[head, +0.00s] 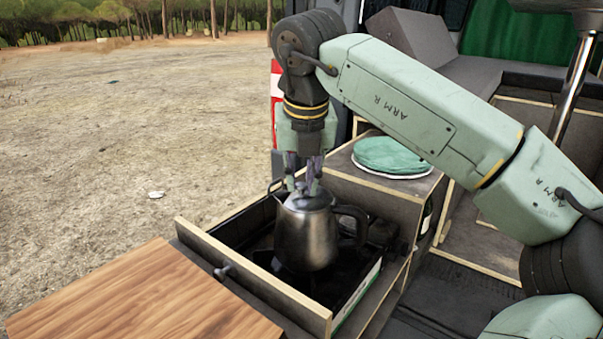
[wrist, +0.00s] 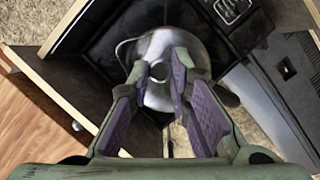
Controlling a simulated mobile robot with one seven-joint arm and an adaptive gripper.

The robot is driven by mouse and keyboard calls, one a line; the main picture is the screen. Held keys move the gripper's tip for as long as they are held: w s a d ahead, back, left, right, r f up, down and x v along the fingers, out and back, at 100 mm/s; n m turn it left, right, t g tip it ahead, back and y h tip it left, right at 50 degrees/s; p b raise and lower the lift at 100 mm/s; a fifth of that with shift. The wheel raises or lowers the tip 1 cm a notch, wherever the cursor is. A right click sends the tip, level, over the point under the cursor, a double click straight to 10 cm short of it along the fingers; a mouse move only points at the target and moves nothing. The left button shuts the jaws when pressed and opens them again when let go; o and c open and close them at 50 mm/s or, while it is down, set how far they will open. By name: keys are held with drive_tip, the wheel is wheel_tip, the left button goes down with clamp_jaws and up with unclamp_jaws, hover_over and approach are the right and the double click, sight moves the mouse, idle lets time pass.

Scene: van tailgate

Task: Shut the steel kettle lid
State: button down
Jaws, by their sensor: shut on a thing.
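The steel kettle (head: 307,238) stands upright on a dark stove in an open pull-out drawer, with its dark handle to the right in the head view. It also shows from above in the wrist view (wrist: 158,98). My gripper (head: 304,187) points straight down over the kettle's top. Its fingers are shut on the lid (head: 309,202), at the small round knob between the fingertips (wrist: 158,72). The lid sits at the kettle's mouth; the fingers partly hide it, and I cannot tell if it is fully seated.
The drawer (head: 255,276) has raised wooden walls around the kettle. A wooden board (head: 125,300) lies at the front left. A green round cushion-like item (head: 392,155) rests on the cabinet behind to the right. Open dirt ground lies to the left.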

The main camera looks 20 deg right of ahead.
idle(0.4)
drive_tip(key=c, duration=1.5)
unclamp_jaws()
drive_tip(key=shift+o, duration=0.2)
